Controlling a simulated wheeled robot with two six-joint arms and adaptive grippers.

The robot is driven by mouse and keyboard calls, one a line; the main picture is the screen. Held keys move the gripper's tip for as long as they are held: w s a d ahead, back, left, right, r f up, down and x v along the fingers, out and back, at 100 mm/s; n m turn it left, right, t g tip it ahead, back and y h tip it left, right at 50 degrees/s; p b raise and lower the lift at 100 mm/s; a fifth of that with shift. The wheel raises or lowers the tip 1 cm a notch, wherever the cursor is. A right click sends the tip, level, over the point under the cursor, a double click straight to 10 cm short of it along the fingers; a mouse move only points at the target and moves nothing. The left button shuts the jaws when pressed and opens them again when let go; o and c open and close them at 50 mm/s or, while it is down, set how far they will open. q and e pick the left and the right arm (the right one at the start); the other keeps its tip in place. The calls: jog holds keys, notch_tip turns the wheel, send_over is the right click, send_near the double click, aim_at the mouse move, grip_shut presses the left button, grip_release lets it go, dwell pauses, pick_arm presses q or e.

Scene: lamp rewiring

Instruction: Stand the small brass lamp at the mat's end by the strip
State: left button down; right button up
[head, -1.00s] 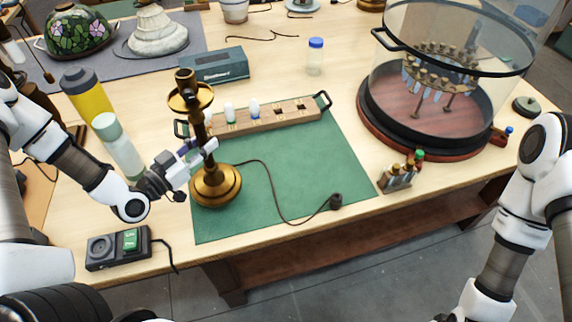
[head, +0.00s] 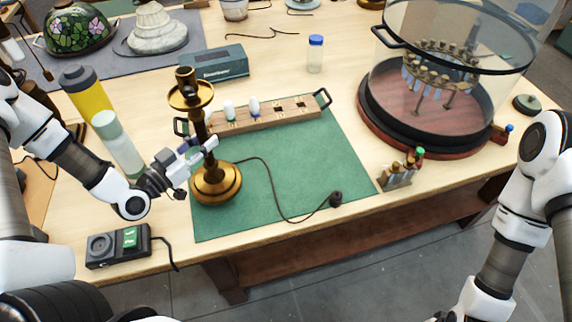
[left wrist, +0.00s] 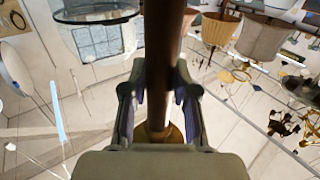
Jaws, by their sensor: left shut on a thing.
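The small brass lamp (head: 216,184) is upright at the left end of the green mat (head: 290,170), its round base appearing to rest on the mat. Its dark cord runs right across the mat to a plug (head: 335,199). My left gripper (head: 203,150) is shut on the lamp's stem, above the base. In the left wrist view the stem (left wrist: 163,50) passes between the two fingers (left wrist: 158,100). A wooden strip (head: 275,115) with black end handles and white bulbs lies along the mat's back edge, behind the lamp. My right gripper is out of view.
A black box with a green switch (head: 118,245) sits at the front left. A pale green-capped bottle (head: 120,145) and a yellow bottle (head: 88,95) stand left of the lamp. A glass-walled round case (head: 435,110) is at the right. The mat's right half is mostly clear.

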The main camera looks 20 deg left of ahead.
aim_at(204, 158)
pick_arm(q)
jog(key=shift+f+b, duration=2.25)
jog(key=shift+f, duration=0.1)
jog(key=c, duration=0.8)
grip_release()
jog(key=shift+s, duration=0.1)
